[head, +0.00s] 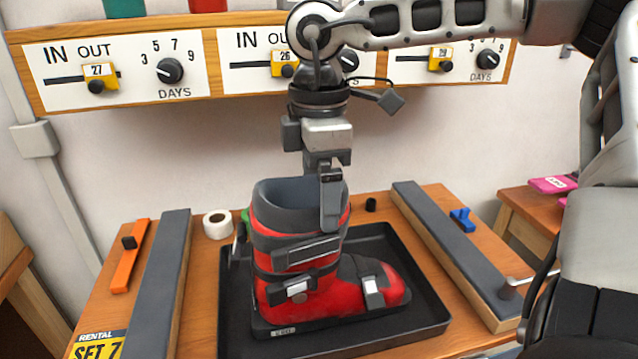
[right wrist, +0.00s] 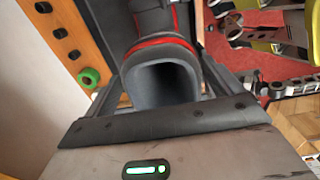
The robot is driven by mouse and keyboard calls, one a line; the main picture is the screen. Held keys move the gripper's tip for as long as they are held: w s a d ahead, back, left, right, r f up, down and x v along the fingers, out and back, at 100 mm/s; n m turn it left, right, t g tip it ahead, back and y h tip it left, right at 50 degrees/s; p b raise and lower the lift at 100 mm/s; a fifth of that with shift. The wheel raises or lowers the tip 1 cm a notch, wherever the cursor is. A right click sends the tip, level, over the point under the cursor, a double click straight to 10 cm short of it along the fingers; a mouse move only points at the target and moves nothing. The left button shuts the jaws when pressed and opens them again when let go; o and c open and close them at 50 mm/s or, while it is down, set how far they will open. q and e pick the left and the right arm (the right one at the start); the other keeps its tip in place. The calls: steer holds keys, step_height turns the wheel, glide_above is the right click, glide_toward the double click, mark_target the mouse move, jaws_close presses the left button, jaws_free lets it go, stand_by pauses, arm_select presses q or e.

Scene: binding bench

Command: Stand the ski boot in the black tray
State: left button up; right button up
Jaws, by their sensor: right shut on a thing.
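The red and grey ski boot (head: 305,255) stands upright inside the black tray (head: 425,330) on the bench, toe to the right. Its sole appears to be at the tray floor; I cannot tell whether it presses on it. My right gripper (head: 330,195) comes down from above and is shut on the boot's upper cuff. In the right wrist view the boot's open top (right wrist: 165,80) shows between the fingers. My left gripper is not in view.
Grey-topped rails (head: 160,280) and (head: 455,250) flank the tray on both sides. A white tape roll (head: 217,224) sits behind it at left. An orange tool (head: 130,258) lies far left, a blue clip (head: 462,219) right. A dial panel (head: 125,70) spans the wall behind.

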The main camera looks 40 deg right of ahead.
steer(key=shift+f, duration=0.1)
steer(key=o, duration=1.7)
steer(key=shift+f, duration=0.1)
steer(key=shift+o, duration=0.2)
steer(key=shift+r, duration=0.7)
step_height(320, 180, up, 11)
steer(key=shift+b, duration=0.3)
steer(key=shift+s+f, duration=0.1)
